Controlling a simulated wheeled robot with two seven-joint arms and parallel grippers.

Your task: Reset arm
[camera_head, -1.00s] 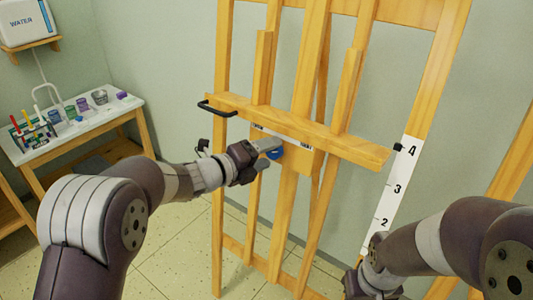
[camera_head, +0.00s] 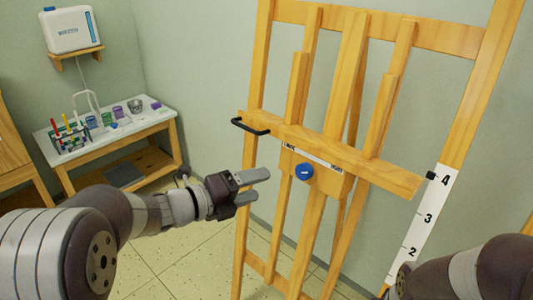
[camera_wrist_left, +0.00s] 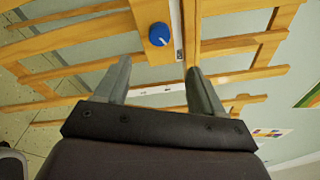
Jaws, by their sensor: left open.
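My left gripper (camera_head: 258,187) is open and empty in the head view, to the left of the wooden easel (camera_head: 350,75) and apart from it. A blue knob (camera_head: 304,172) sits on the easel's centre block, right of the gripper. In the left wrist view the knob (camera_wrist_left: 160,34) shows beyond the two spread fingers (camera_wrist_left: 155,88), with nothing between them. My right arm (camera_head: 470,270) enters at the lower right. Its gripper is at most partly visible at the bottom edge, and its jaws cannot be made out.
A black handle (camera_head: 250,127) sticks out from the easel's left side. A numbered white scale (camera_head: 424,220) runs along its right leg. A table (camera_head: 70,155) with cups and coloured tools stands at the left, below a water box (camera_head: 73,30) on a shelf.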

